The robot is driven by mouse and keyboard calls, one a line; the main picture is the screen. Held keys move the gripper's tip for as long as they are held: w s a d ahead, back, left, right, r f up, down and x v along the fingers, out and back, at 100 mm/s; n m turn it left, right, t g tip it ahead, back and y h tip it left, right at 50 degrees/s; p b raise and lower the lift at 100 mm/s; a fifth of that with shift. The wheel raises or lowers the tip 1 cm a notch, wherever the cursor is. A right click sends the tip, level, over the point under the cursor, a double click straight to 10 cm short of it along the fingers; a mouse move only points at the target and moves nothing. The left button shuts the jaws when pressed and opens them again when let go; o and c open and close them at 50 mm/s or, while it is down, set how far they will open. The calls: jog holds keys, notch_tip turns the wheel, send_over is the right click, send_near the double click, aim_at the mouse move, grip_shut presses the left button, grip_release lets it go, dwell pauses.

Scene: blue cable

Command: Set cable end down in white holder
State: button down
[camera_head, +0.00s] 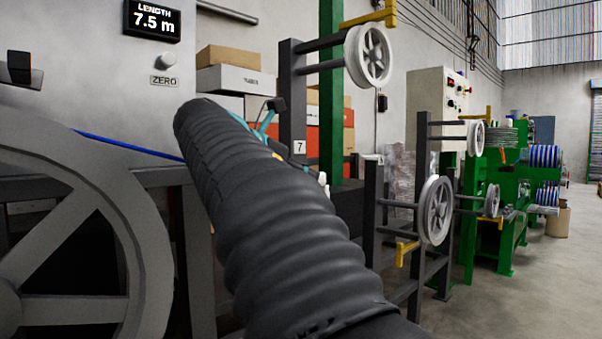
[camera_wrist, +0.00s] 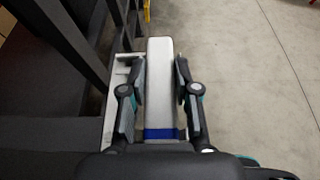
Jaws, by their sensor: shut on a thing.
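My gripper (camera_wrist: 161,70) points away from the wrist camera, its two grey finger pads on either side of a long pale grey piece (camera_wrist: 160,60). A blue band (camera_wrist: 160,134), which looks like the cable end, crosses this piece close to my palm. The jaws are closed on it, though the exact contact is hard to see. A white edge (camera_wrist: 124,72), possibly the white holder, shows just left of the fingers, partly hidden by them. In the head view the blue cable (camera_head: 125,146) runs rightward from the big grey wheel and passes behind my black-sleeved arm, which hides most of the gripper.
The grey wheel (camera_head: 140,255) and the machine panel reading 7.5 m (camera_head: 151,20) stand at left. Dark posts with pale pulleys (camera_head: 436,210) and green machinery (camera_head: 510,230) are at right. Bare floor (camera_wrist: 255,70) is open right of the gripper.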

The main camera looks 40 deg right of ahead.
jog(key=shift+f, duration=1)
dwell(1.0)
jog(key=c, duration=0.8)
grip_release()
jog(key=shift+o, duration=0.2)
jog(key=w+v, duration=0.1)
jog(key=v, duration=1.1)
jog(key=shift+s, duration=0.45)
jog(key=s+a+f+m+t+y, duration=0.1)
jog(key=s+a+f+m+y, duration=0.3)
jog(key=f, duration=0.9)
jog(key=s+a+f+m+t+y, duration=0.2)
jog(key=s+a+f+m+y, duration=0.3)
jog(key=f, duration=0.9)
jog(key=s+a+f+m+t+y, duration=0.1)
jog(key=s+a+f+m+y, duration=0.3)
jog(key=a+f+m, duration=0.3)
notch_tip(320, 180, down, 7)
jog(key=s+m, duration=0.1)
jog(key=m, duration=0.2)
jog(key=shift+s, duration=0.15)
